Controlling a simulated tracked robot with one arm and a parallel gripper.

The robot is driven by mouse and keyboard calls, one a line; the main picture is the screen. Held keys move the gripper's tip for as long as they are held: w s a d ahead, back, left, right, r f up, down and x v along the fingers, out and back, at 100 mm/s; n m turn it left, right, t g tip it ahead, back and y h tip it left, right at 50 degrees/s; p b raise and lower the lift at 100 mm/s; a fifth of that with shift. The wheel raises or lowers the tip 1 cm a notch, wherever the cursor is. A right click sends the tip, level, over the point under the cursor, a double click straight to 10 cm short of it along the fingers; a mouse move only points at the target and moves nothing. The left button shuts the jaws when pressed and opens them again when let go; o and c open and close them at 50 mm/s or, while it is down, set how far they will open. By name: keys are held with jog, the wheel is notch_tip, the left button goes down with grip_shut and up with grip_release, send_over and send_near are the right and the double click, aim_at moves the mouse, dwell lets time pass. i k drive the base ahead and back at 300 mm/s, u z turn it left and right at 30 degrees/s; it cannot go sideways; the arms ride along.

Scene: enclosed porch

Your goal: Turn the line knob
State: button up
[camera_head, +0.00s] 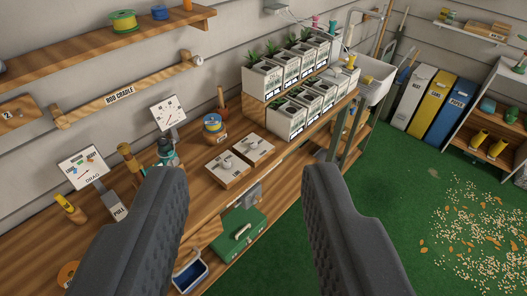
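My gripper (243,178) is open and empty, its two dark ridged fingers wide apart above the wooden bench (202,190). Between and beyond the fingertips, two wooden blocks with pale top plates sit on the bench, the nearer (228,168) and the farther (254,149). Each carries a small light knob or lever. I cannot read a label on either, so I cannot tell which part is the line knob. At left stand a dial board marked DRAG (83,167), a tag marked PULL (117,208) and a dark green reel-like device (166,152), partly behind the left finger.
Several potted plants (287,69) fill the bench's far end. A green box (238,234) sits below the bench.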

aim_at(226, 163)
jog(key=i, duration=1)
